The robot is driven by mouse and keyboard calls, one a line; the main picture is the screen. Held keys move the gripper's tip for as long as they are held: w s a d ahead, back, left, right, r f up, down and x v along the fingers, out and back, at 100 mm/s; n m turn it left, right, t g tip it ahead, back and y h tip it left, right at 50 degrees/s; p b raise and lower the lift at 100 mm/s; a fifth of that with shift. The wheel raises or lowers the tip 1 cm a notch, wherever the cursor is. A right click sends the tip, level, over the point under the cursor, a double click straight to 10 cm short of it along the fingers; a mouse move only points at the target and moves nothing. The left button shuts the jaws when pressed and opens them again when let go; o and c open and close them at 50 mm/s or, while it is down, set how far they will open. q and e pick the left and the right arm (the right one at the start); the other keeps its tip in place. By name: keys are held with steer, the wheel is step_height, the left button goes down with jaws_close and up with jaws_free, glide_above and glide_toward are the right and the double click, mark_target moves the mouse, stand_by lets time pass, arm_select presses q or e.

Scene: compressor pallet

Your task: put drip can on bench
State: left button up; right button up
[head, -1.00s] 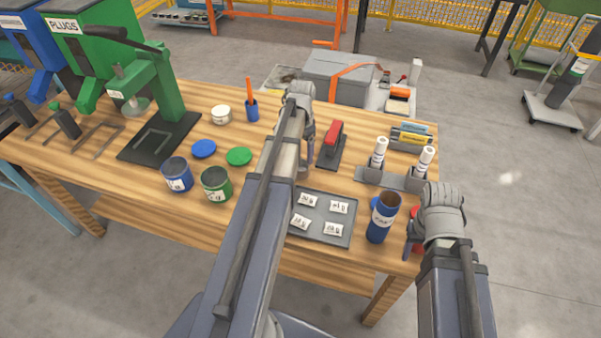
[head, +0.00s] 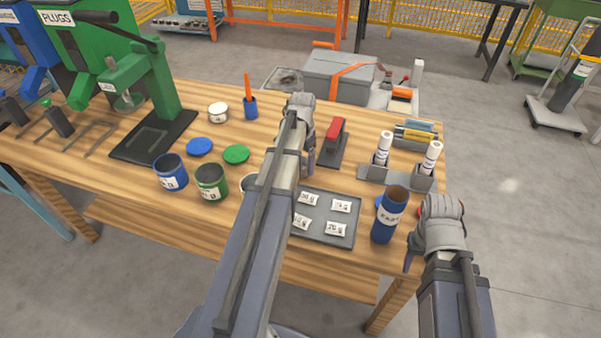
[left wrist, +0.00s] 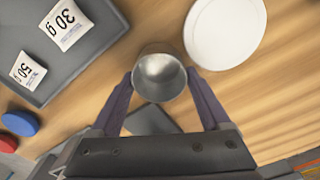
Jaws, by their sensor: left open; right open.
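A small grey metal cup (left wrist: 160,76), which may be the drip can, shows in the left wrist view between the fingers of my left gripper (left wrist: 163,88). The fingers are open on either side of it; I cannot tell if they touch it. In the head view my left arm hides the cup. The bench (head: 120,192) has a wooden top, and my left gripper (head: 308,168) is low over its middle. My right gripper (head: 409,256) is open and empty near the bench's right front corner.
A tray of packets (head: 345,240), a blue tube (head: 388,218) and a red-handled tool (head: 334,135) stand close by. A round white item (head: 249,181) is beside my left arm. Blue (head: 170,172) and green (head: 211,182) cans stand left. Bare wood lies at front left.

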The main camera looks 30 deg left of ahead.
arm_select(q)
steer(key=shift+c, duration=0.3)
arm_select(e)
steer(key=shift+r, duration=0.1)
arm_select(q)
steer(key=c, duration=1.2)
steer(key=shift+r, duration=0.1)
steer(key=shift+r, duration=0.1)
arm_select(e)
steer(key=shift+r, duration=0.15)
arm_select(q)
step_height(320, 180, up, 10)
steer(key=p, duration=1)
arm_select(e)
step_height(320, 180, up, 10)
steer(key=shift+f, duration=0.2)
